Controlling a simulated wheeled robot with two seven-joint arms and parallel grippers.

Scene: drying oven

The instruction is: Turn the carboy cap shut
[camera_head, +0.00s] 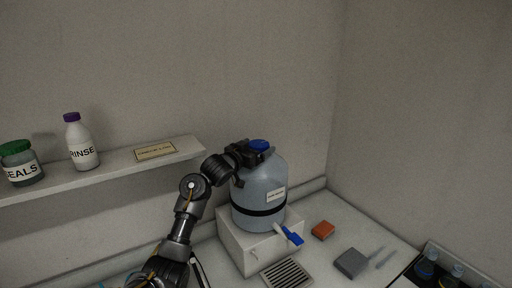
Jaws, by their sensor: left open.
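The carboy (258,186) is a grey-blue translucent jug with a dark band and a small label. It stands upright on a white block. Its blue cap (259,144) is on top, partly hidden by my left gripper. My left gripper (254,153) is open at the cap's near left side; whether its fingers touch the cap cannot be told. A blue-handled tap (291,235) sticks out low at the carboy's front. My right gripper is not in view.
A wall shelf (112,171) at left holds a green-lidded SEALS jar (21,165), a purple-capped RINSE bottle (79,143) and a sign (155,152).

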